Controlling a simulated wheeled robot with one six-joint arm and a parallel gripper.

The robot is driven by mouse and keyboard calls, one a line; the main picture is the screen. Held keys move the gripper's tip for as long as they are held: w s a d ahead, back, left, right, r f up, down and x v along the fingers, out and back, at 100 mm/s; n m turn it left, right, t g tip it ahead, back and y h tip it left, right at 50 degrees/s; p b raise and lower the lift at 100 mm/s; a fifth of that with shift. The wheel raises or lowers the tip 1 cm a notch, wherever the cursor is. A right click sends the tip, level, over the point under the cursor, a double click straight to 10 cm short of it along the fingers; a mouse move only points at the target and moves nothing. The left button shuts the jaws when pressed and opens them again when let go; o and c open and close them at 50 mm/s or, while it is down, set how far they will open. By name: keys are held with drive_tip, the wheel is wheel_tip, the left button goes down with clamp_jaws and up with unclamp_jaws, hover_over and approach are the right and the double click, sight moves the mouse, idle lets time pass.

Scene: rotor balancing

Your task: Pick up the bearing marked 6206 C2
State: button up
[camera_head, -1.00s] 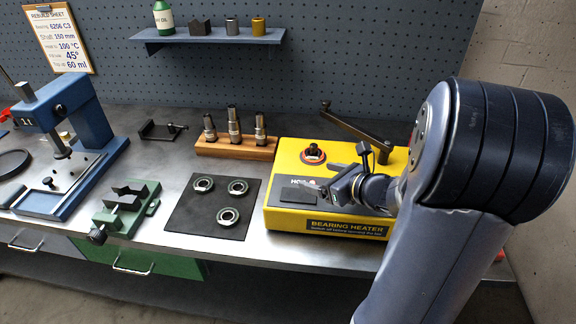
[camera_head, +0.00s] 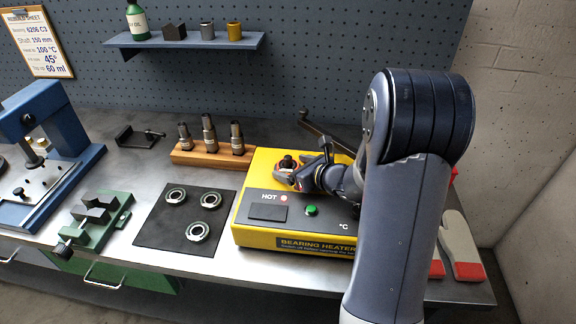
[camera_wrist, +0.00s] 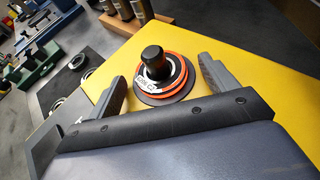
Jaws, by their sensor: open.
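Three ring bearings lie on a black mat (camera_head: 164,232): one upper left (camera_head: 175,196), one upper right (camera_head: 211,200), one lower (camera_head: 198,232). Their markings are too small to read. Another ring (camera_wrist: 163,72), orange-rimmed with a white tag, sits around a dark post on the yellow bearing heater (camera_head: 247,214). The tag's lettering starts like "6206 C", but I cannot read its end surely. My gripper (camera_wrist: 163,75) is open, its two fingers on either side of this ring and apart from it. In the head view my gripper (camera_head: 309,176) partly hides the ring.
The heater shows "HOT" with a red light and a green button (camera_head: 311,210). A wooden block (camera_head: 190,156) with several metal pieces stands behind. A green vise (camera_head: 95,220) and blue press (camera_head: 60,120) are left. White-and-red gloves (camera_head: 461,245) lie right. The rebuild sheet (camera_head: 40,45) hangs behind.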

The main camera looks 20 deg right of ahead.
drive_tip(key=c, duration=1.1)
drive_tip(key=shift+c, duration=0.4)
drive_tip(key=shift+r, duration=0.2)
